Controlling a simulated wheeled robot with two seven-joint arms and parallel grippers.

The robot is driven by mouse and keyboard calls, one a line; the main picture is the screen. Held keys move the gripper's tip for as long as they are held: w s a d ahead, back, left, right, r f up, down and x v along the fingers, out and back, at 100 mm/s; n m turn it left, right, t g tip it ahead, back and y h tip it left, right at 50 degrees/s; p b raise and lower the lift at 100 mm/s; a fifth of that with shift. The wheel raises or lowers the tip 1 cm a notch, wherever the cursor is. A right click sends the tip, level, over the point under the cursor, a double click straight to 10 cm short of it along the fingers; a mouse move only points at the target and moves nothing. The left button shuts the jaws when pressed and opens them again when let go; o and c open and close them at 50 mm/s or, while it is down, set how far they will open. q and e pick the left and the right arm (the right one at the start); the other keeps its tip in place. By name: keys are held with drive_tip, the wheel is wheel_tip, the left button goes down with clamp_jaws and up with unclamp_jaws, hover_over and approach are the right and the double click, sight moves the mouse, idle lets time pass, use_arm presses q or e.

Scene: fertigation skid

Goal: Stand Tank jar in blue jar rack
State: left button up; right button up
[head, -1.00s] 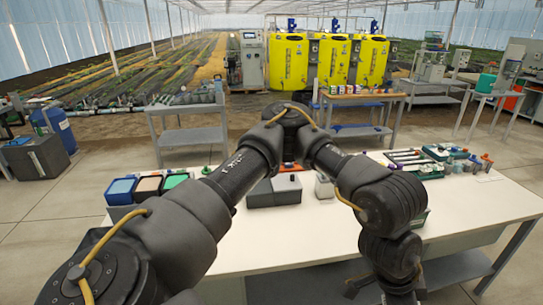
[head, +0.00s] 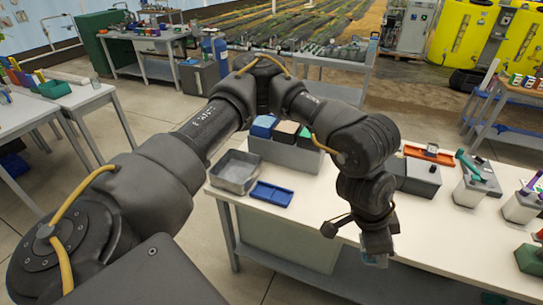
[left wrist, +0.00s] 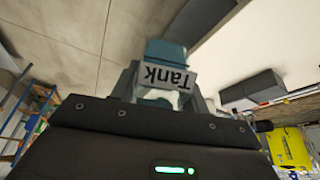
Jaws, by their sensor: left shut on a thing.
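My left gripper (head: 376,248) hangs over the front edge of the white bench in the head view, shut on the Tank jar. In the left wrist view the Tank jar (left wrist: 165,52) is blue-grey with a white label (left wrist: 168,77) reading "Tank", upside down in that picture. The jar sits between the fingers (left wrist: 163,88). In the head view only a small bluish bit of it shows below the fingers. The blue jar rack (head: 272,194) lies on the bench near its left front edge, left of my gripper, with no jar visible in it. My right gripper is not in view.
A grey open tray (head: 235,172) sits left of the rack. Behind are bins with blue (head: 264,126), tan and green tops, partly hidden by my arm. A grey box (head: 418,178), an orange tray (head: 428,154) and white containers stand to the right. Bench between rack and gripper is clear.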

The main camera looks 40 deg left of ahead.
use_arm(q)
drive_tip(key=w+a+f+n+t+y+p, duration=0.1)
drive_tip(key=w+a+n+y+p, duration=0.15)
drive_tip(key=w+a+n, duration=0.8)
drive_tip(key=w+a+f+n+y, duration=0.1)
drive_tip(key=a+f, duration=0.2)
drive_tip(key=a, duration=0.6)
drive_tip(key=w+a+f+n, duration=0.1)
drive_tip(key=w+a+f, duration=0.1)
drive_tip(key=a, duration=0.8)
drive_tip(key=w+a+f+n+y+p, duration=0.1)
drive_tip(key=a+f, duration=0.3)
drive_tip(key=a, duration=0.5)
drive_tip(key=shift+w+a+f+n+t+y, duration=0.3)
drive_tip(key=shift+n+y, duration=0.05)
drive_tip(key=shift+n, duration=0.2)
wheel_tip(320, 180, down, 9)
drive_tip(key=b, duration=1.3)
drive_tip(key=shift+f, duration=0.1)
drive_tip(key=shift+f+b, duration=0.3)
drive_tip(key=shift+f, duration=0.85)
drive_tip(key=shift+d, duration=0.1)
